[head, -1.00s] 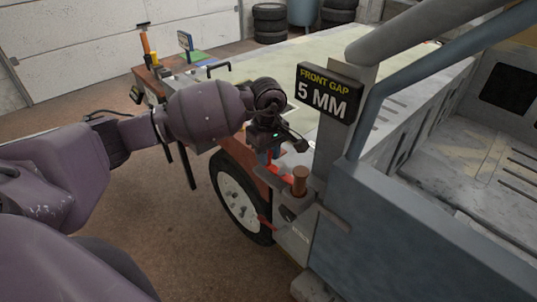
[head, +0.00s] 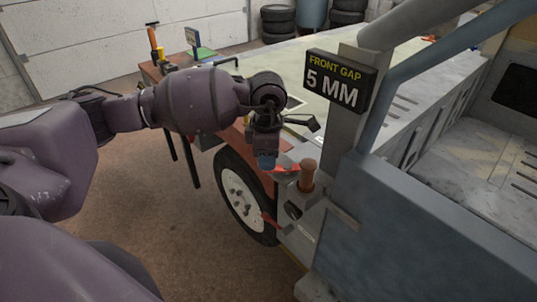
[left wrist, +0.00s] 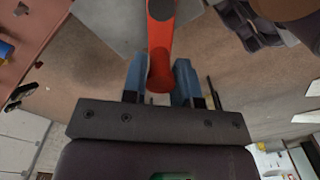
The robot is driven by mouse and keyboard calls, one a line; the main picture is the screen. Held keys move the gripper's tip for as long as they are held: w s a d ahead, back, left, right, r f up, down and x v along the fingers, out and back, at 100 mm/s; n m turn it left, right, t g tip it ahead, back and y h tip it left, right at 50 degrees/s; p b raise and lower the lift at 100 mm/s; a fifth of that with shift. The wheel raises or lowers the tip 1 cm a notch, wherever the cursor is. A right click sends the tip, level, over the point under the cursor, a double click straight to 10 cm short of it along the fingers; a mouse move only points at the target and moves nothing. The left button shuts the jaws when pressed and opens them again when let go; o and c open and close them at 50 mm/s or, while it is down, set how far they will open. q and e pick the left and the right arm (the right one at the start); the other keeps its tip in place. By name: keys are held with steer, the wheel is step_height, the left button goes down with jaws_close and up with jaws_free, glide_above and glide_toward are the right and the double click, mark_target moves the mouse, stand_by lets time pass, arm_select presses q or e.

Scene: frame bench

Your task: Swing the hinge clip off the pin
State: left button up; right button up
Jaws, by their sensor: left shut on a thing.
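My left gripper (head: 267,163) is shut on the red hinge clip (head: 285,171), just left of the copper-coloured pin (head: 307,176). The pin stands upright on a grey bracket beside the post. The clip's red body reaches from the fingers toward the pin; I cannot tell whether it still touches or surrounds it. My right gripper is not in view.
A grey post carries a sign (head: 340,81) reading "FRONT GAP 5 MM". A blue-grey vehicle body fills the right. A wheel (head: 245,197) sits below the gripper. A bench with tools (head: 180,65) stands behind my left arm.

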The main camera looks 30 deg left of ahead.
arm_select(q)
steer(key=shift+s+d+r+n, duration=0.1)
steer(key=shift+s+d+n, duration=0.15)
steer(key=shift+n, duration=0.6)
steer(key=shift+s+d+f+n, duration=0.1)
steer(key=shift+s+d+n, duration=0.15)
steer(key=shift+n, duration=0.65)
steer(key=shift+s+d+r+n, duration=0.15)
steer(key=shift+d+n, duration=0.15)
steer(key=shift+n, duration=0.55)
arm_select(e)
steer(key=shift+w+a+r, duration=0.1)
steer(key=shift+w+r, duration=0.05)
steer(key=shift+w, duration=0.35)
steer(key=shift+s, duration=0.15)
arm_select(q)
steer(key=o, duration=0.9)
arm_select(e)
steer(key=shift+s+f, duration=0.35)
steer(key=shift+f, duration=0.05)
